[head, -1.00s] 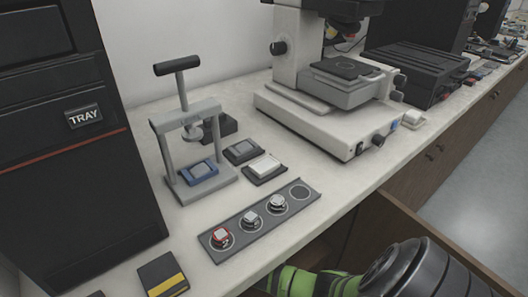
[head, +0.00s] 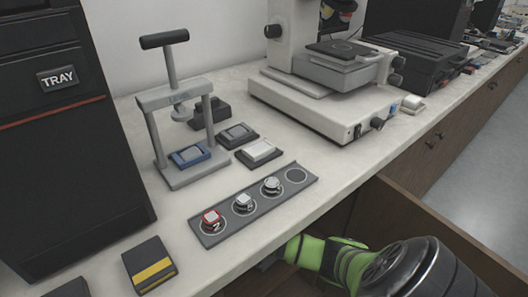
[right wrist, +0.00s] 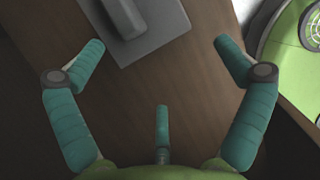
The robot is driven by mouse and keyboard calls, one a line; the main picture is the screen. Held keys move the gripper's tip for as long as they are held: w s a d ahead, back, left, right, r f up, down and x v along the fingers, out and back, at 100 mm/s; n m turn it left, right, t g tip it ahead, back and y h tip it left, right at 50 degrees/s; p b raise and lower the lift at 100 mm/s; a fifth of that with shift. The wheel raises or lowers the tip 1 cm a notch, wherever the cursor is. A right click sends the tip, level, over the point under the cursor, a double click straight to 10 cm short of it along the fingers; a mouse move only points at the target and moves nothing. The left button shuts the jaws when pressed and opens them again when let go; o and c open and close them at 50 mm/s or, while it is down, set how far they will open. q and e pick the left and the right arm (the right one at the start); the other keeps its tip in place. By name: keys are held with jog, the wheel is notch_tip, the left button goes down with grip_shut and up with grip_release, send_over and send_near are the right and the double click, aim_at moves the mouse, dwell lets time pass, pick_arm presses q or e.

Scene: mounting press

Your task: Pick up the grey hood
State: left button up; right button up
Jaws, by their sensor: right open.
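A grey piece (right wrist: 150,30) with a flat plate and a raised block or handle shows at the top of the right wrist view, on a brown wooden surface. It looks like the grey hood, but its upper part is cut off by the frame. My right gripper (right wrist: 159,55) is open and empty. Its fingers are spread just short of the grey piece, apart from it in the picture. In the head view my right arm reaches over the open drawer (head: 455,240), and its fingers are hidden. My left gripper is not in view.
On the white counter (head: 330,160) stand a grey press (head: 147,115) with a blue block (head: 190,155), small mounts (head: 258,151), a grey strip (head: 222,229) of round samples, a black-and-yellow box (head: 150,265) and a microscope (head: 320,105). The counter edge lies beside my right arm.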

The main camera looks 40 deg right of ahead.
jog(key=d, duration=0.4)
jog(key=shift+s+d, duration=0.15)
jog(key=shift+d, duration=0.1)
jog(key=shift+d+f, duration=0.3)
jog(key=shift+f, duration=0.35)
jog(key=c, duration=1.4)
